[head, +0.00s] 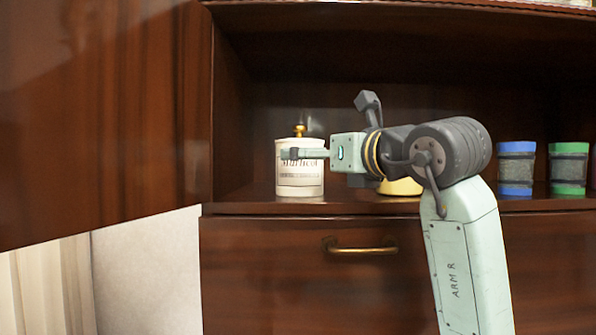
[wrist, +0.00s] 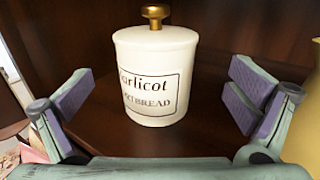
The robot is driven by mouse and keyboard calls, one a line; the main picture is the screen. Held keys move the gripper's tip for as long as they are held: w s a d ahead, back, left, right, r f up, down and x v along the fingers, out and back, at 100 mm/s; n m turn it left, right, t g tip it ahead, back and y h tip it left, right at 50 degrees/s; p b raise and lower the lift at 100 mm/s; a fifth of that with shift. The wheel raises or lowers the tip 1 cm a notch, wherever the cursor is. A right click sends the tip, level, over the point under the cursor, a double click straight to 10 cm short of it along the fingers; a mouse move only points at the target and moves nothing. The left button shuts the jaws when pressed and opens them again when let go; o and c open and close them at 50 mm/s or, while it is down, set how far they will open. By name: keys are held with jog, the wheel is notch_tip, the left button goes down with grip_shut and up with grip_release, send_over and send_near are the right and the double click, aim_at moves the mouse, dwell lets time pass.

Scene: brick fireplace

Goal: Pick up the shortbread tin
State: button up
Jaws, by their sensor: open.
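The shortbread tin (head: 299,181) is a cream cylinder with a dark printed label and a brass knob on its lid. It stands upright on the shelf near the left end. In the wrist view the tin (wrist: 157,75) is centred a little beyond my fingers, and part of its label reads "BREAD". My gripper (wrist: 160,102) is open, with one purple-padded finger to each side of the tin and nothing held. In the head view my gripper (head: 300,153) is at the tin's upper part and covers some of the label. I cannot tell whether a finger touches the tin.
A yellow object (head: 400,187) stands right of the tin, mostly hidden behind my arm; its edge shows near my right finger. Blue-banded (head: 516,168) and green-banded (head: 568,168) jars stand farther right. The cabinet's side wall is close on the left. A drawer handle (head: 361,250) is below.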

jog(key=p+x, duration=0.3)
jog(key=x, duration=0.3)
jog(key=shift+s+a+r, duration=0.1)
jog(key=shift+a+r, duration=0.05)
jog(key=shift+a, duration=0.05)
jog(key=shift+c, duration=0.4)
jog(key=c, duration=2.1)
